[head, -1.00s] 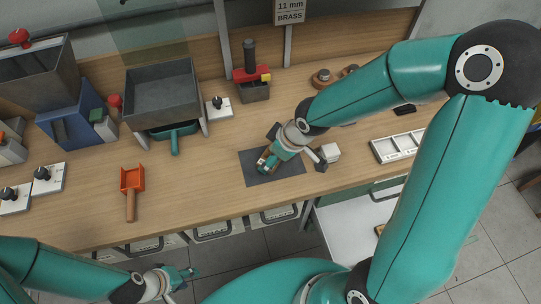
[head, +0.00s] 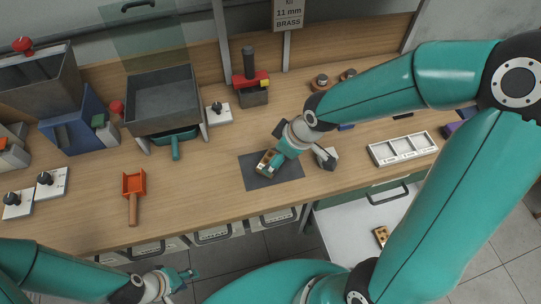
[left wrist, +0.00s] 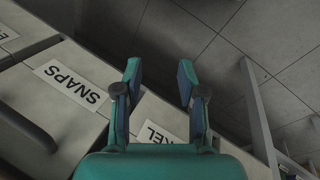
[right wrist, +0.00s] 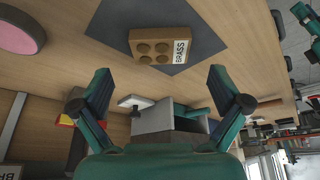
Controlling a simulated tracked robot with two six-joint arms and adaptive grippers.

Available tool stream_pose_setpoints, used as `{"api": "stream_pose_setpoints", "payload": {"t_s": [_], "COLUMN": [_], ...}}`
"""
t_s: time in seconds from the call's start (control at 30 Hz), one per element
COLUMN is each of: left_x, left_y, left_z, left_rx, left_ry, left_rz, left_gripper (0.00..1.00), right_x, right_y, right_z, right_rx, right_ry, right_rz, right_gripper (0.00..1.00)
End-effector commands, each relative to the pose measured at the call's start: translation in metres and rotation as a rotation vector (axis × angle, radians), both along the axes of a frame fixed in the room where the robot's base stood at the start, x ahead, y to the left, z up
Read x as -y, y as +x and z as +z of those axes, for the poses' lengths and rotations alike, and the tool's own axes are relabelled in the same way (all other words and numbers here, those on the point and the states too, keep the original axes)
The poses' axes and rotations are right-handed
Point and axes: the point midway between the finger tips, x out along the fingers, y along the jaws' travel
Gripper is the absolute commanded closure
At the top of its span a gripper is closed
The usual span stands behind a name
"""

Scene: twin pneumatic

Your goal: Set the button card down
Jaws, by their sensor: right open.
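The tan button card (head: 265,163), with several round brown buttons and a BRASS label, lies on the dark grey mat (head: 287,171) in the head view. It shows more clearly in the right wrist view (right wrist: 152,48), resting on the mat beyond my fingertips. My right gripper (head: 276,158) is open and apart from the card, with nothing between its fingers. My left gripper (head: 187,275) is open and empty, low in front of the bench. The left wrist view shows its spread fingers (left wrist: 160,85) above labelled drawers.
An orange scoop (head: 133,185) lies left. An open drawer (head: 350,222) below holds another card (head: 381,236). Bench between scoop and mat is clear.

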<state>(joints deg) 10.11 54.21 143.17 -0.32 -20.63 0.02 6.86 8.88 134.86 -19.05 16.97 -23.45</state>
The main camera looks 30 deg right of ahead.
Motion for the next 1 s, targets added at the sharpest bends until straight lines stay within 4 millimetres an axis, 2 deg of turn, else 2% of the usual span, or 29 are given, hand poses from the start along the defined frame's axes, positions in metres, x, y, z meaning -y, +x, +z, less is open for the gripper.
{"api": "stream_pose_setpoints", "payload": {"t_s": [0.03, 0.2, 0.4, 1.0], "left_x": [0.000, 0.000, 0.000, 0.000], "left_y": [0.000, 0.000, 0.000, 0.000], "left_z": [0.005, 0.006, 0.006, 0.006], "left_rx": [0.000, -0.001, -0.001, -0.001], "left_ry": [0.000, 0.000, 0.000, 0.000], "left_rz": [0.000, 0.000, 0.000, 0.000], "left_gripper": [0.60, 0.60, 0.60, 0.60], "right_x": [0.002, 0.009, 0.013, 0.014], "right_y": [-0.003, -0.014, -0.022, -0.025], "right_z": [0.014, 0.043, 0.064, 0.069], "right_rx": [0.006, 0.006, 0.002, 0.000], "right_ry": [-0.001, 0.000, 0.000, 0.000], "right_rz": [-0.002, -0.001, 0.000, 0.001], "right_gripper": [0.01, 0.01, 0.01, 0.01]}}
